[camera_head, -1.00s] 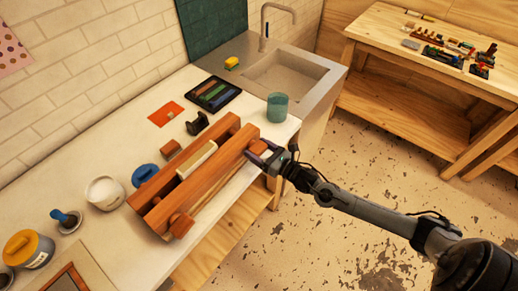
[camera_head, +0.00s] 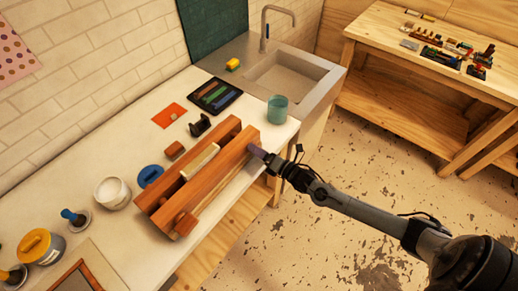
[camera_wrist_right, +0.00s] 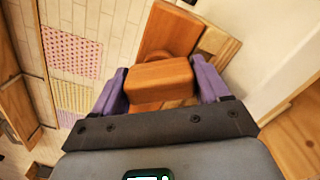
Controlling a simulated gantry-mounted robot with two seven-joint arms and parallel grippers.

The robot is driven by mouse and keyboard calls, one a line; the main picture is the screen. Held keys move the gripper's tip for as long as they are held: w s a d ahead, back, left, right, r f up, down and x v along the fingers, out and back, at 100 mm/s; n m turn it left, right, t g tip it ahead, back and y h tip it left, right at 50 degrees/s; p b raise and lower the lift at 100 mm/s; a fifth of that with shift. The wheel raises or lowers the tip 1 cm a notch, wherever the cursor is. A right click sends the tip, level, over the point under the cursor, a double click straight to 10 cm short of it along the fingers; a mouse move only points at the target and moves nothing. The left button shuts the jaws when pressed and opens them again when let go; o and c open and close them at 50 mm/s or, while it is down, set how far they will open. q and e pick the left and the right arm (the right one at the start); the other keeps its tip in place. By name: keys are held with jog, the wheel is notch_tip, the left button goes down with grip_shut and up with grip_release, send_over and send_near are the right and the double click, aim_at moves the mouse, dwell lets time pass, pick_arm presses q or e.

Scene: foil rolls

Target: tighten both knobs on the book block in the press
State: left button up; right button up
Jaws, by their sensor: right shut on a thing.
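The wooden press (camera_head: 222,164) lies across the white counter, two long reddish-brown beams with the pale book block (camera_head: 200,162) between them. One knob (camera_head: 185,224), a wooden block, sits on the front beam near its left end, with no gripper at it. My right gripper (camera_head: 258,152) is at the right end of the front beam, shut on the other knob. In the right wrist view this knob (camera_wrist_right: 160,78) sits between the two purple fingers, in front of the beam (camera_wrist_right: 168,32); the head view mostly hides it. My left gripper is out of view.
Behind the press are a brown block (camera_head: 174,149), a black holder (camera_head: 200,125) and a blue round item (camera_head: 150,175). A white pot (camera_head: 112,192) stands left, a teal cup (camera_head: 277,108) right near the sink (camera_head: 290,75). The floor in front is open.

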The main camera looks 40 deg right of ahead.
jog(key=m, duration=0.2)
jog(key=m+p, duration=0.1)
jog(key=m, duration=0.1)
jog(key=m+p, duration=0.1)
jog(key=m, duration=0.1)
jog(key=shift+r+m, duration=0.25)
jog(key=shift+m, duration=0.05)
jog(key=m+p, duration=0.2)
jog(key=m, duration=0.4)
jog(key=shift+w, duration=0.1)
jog(key=m+p, duration=0.1)
jog(key=m, duration=0.3)
jog(key=m+p, duration=0.1)
jog(key=m, duration=0.2)
jog(key=shift+m, duration=0.3)
jog(key=m+p, duration=0.1)
jog(key=m, duration=0.2)
jog(key=shift+f+m+p, duration=0.1)
jog(key=shift+m+p, duration=0.25)
jog(key=shift+m, duration=0.85)
